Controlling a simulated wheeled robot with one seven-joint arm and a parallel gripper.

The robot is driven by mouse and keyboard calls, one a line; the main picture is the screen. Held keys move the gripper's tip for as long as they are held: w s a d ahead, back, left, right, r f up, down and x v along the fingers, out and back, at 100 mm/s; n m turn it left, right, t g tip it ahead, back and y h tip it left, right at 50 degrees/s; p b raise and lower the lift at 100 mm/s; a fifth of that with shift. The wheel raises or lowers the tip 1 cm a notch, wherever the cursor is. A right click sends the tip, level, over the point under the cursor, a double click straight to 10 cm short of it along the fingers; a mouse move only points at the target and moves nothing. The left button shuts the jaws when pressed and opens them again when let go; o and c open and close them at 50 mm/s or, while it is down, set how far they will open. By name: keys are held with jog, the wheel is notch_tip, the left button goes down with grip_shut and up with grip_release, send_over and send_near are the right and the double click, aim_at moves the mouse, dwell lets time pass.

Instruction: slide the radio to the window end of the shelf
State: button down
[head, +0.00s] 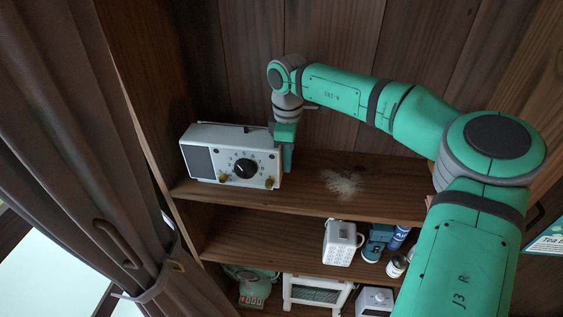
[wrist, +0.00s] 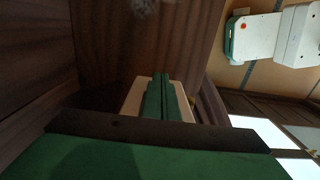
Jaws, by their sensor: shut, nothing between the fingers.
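The radio (head: 230,156) is a white box with a dark speaker panel, a black dial and two brassy knobs. It stands upright at the left end of the top shelf (head: 310,198), the end by the curtain and window. My gripper (head: 288,162) is shut and empty, pointing down at the radio's right side. It looks very close to that side, but I cannot tell whether it touches. In the wrist view the shut green fingers (wrist: 164,88) cover the middle of the pale radio (wrist: 133,97).
A pale scattered patch (head: 344,186) lies on the top shelf right of my gripper. The shelf is otherwise clear there. A lower shelf holds a white patterned container (head: 341,243) and small bottles (head: 397,238). A brown curtain (head: 85,130) hangs at left, beside the bright window (head: 45,265).

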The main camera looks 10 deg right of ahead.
dwell(0.4)
jog(key=shift+d, duration=0.35)
jog(key=d, duration=0.1)
jog(key=s+d, duration=0.1)
jog(key=shift+d, duration=0.35)
jog(key=shift+s+d+r, duration=0.1)
jog(key=shift+d+r, duration=0.25)
jog(key=shift+r, duration=0.35)
notch_tip(320, 180, up, 9)
jog(key=shift+a+f, duration=0.15)
jog(key=shift+f, duration=0.05)
